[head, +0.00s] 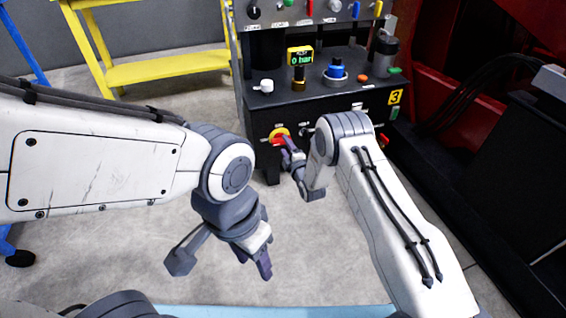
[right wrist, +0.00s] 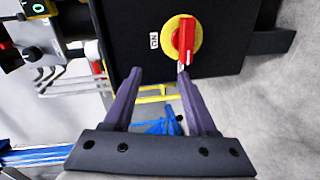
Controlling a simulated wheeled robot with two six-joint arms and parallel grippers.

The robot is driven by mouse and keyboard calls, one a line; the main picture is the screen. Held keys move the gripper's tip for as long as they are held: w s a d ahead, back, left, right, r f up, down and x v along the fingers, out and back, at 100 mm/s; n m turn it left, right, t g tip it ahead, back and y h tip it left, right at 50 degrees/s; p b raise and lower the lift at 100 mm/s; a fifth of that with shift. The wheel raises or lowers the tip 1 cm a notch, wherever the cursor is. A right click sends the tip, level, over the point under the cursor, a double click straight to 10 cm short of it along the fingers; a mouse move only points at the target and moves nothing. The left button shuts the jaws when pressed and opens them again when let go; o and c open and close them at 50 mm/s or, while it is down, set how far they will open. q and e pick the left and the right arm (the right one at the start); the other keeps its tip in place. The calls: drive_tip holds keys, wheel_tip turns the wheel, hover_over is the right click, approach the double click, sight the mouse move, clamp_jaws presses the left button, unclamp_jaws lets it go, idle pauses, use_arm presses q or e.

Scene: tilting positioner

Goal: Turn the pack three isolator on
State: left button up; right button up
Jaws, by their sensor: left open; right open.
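The isolator (head: 279,134) is a red handle on a round yellow plate, low on the front of the black console. In the right wrist view the isolator (right wrist: 183,40) shows its handle lying across the direction of a small white label beside the plate. My right gripper (head: 289,155) is open in front of the isolator. In the right wrist view my right gripper (right wrist: 161,74) has its right fingertip close to the handle's end; I cannot tell whether they touch. Nothing is between its fingers. My left gripper (head: 262,262) is open and empty, low over the floor.
The black console (head: 330,92) carries a yellow "3" label (head: 395,97), a gauge reading 0 bar (head: 300,58), a blue knob (head: 336,69) and several other controls. A yellow rack (head: 165,67) stands at the back left. Red machinery (head: 490,120) is at the right. Grey floor is clear between.

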drive_tip(key=n+t+b, duration=0.1)
drive_tip(key=t+b, duration=0.1)
approach(283, 143)
drive_tip(key=b+x, duration=0.4)
drive_tip(key=x, duration=0.1)
drive_tip(key=b+x, duration=0.2)
drive_tip(key=x, duration=0.1)
drive_tip(key=shift+a+f, duration=0.1)
drive_tip(key=shift+f, duration=0.15)
drive_tip(key=shift+b+x, duration=0.4)
drive_tip(key=shift+x, duration=0.4)
use_arm(q)
wheel_tip(283, 143, down, 10)
drive_tip(key=shift+f, duration=0.25)
use_arm(e)
drive_tip(key=shift+r, duration=0.15)
clamp_jaws()
